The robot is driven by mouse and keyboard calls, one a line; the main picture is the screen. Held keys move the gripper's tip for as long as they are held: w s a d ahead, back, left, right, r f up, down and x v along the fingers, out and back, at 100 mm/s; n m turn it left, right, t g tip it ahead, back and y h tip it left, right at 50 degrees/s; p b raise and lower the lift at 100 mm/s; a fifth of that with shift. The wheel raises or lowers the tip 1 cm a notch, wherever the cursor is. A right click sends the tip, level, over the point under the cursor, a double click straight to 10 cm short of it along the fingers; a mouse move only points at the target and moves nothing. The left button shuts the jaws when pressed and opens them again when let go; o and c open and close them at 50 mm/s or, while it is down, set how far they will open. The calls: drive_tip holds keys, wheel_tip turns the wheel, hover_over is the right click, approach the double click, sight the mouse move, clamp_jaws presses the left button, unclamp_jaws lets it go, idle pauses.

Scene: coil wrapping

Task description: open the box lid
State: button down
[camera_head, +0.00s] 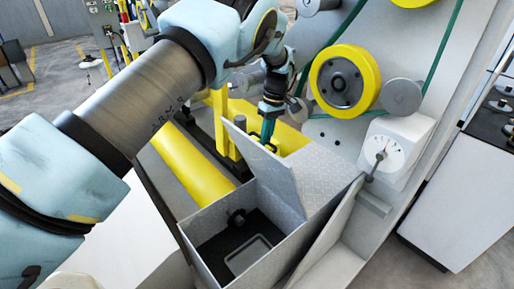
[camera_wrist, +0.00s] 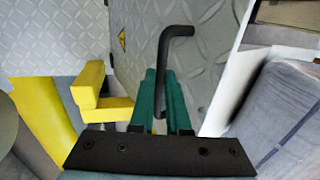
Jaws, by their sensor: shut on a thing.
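The grey diamond-plate box (camera_head: 290,245) stands low in the middle of the head view. Its lid (camera_head: 258,165) is raised and tilted up, and the dark inside of the box shows below it. My gripper (camera_head: 267,137) is at the lid's far side, near its upper edge. In the wrist view, the black bent handle (camera_wrist: 176,32) rises between the teal fingers of my gripper (camera_wrist: 164,82), which are shut on it. The lid's plate (camera_wrist: 150,18) lies behind the handle there. The handle is not clearly seen in the head view.
A large machine with a yellow-rimmed wheel (camera_head: 318,80), a green belt and a dial gauge (camera_head: 388,154) stands right of the box. A yellow roller (camera_head: 190,165) and yellow post lie to its left. A dark item with a pale frame (camera_head: 248,255) is inside the box.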

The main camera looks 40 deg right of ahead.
drive_tip(key=shift+s+d, duration=0.2)
drive_tip(key=shift+d, duration=0.55)
drive_tip(key=shift+s+d, duration=0.2)
drive_tip(key=shift+d, duration=0.5)
drive_tip(key=shift+f, duration=0.1)
drive_tip(key=c, duration=1.2)
unclamp_jaws()
drive_tip(key=shift+c, duration=0.2)
drive_tip(key=o, duration=0.4)
drive_tip(key=shift+w, duration=0.1)
drive_tip(key=shift+c, duration=0.2)
drive_tip(key=shift+r, duration=0.2)
drive_tip(key=shift+w, duration=0.1)
drive_tip(key=b+v, duration=0.2)
drive_tip(key=v, duration=0.5)
drive_tip(key=shift+r, duration=0.3)
